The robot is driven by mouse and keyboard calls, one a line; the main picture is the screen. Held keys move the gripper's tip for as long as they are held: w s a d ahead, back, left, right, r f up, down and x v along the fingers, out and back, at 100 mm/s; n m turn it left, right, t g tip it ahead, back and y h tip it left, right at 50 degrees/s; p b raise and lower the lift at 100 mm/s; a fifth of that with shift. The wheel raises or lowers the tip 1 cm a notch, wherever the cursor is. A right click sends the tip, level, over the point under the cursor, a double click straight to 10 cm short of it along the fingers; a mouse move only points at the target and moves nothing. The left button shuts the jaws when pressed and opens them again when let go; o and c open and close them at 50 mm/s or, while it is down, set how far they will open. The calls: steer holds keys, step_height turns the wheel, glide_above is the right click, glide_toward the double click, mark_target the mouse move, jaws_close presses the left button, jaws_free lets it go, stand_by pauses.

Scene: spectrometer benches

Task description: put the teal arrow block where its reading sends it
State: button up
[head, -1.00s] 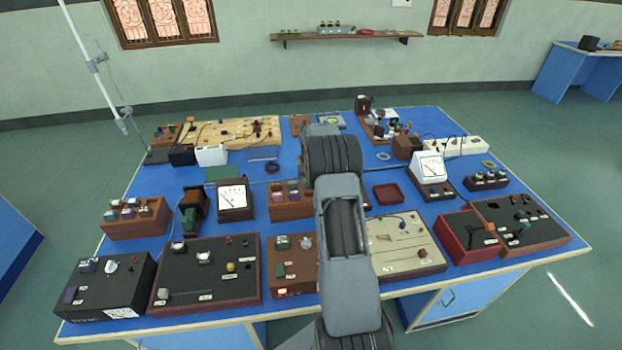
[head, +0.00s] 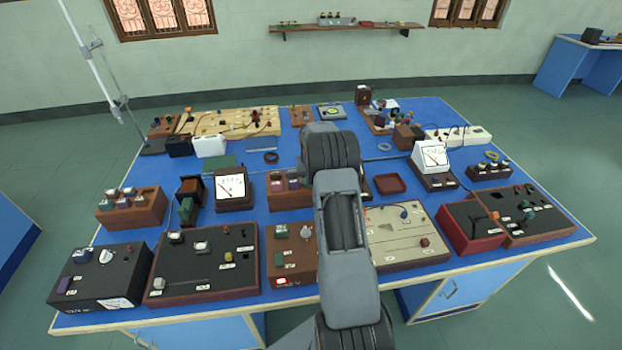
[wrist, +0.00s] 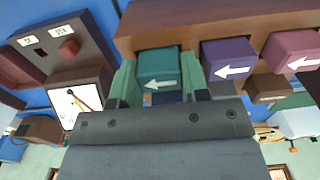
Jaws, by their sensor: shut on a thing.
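The teal arrow block (wrist: 158,62) has a white arrow pointing left in the wrist view. My gripper (wrist: 162,84) is shut on it, one green-padded finger at each side. The block is at the front of a wooden rack (wrist: 190,28); I cannot tell whether it is still seated or lifted. A purple arrow block (wrist: 228,58) and a pink arrow block (wrist: 292,50), also with white left arrows, sit beside it in the rack. In the head view my arm hides the gripper and the teal block; part of the rack (head: 286,203) shows left of the arm.
A white-faced meter (head: 232,188) stands left of the rack, and another wooden rack (head: 130,220) with blocks further left. Control panels (head: 205,280) line the front edge. A small red tray (head: 390,184) and a meter (head: 432,155) stand right of my arm.

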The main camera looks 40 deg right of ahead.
steer(key=o, duration=1.1)
steer(key=shift+r, duration=0.1)
step_height(320, 180, up, 14)
steer(key=shift+f+b, duration=0.2)
steer(key=shift+b, duration=0.7)
